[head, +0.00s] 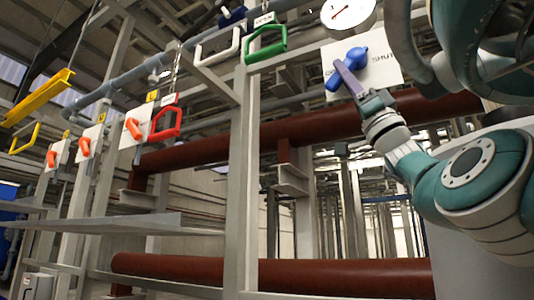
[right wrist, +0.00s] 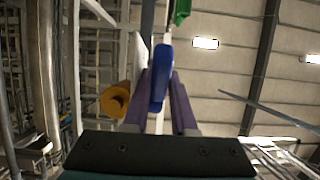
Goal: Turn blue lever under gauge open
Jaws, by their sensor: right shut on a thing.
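The blue lever (head: 356,58) is mounted on a white plate (head: 384,70) below the round white gauge (head: 345,14). It slants from upper right to lower left. The plate reads SHUT at its right; a label at its left is partly hidden. My right gripper (head: 341,70) reaches up from the lower right, with its purple fingers at the lever. In the right wrist view the blue lever (right wrist: 158,80) lies between the two purple fingers, which are shut on it. My left gripper is not in view.
A green handle (head: 266,43) and a white handle (head: 218,50) hang left of the plate. Orange levers (head: 133,128) on white plates and a red handle (head: 165,122) are farther left. Grey posts and dark red pipes (head: 330,125) run behind and below the arm.

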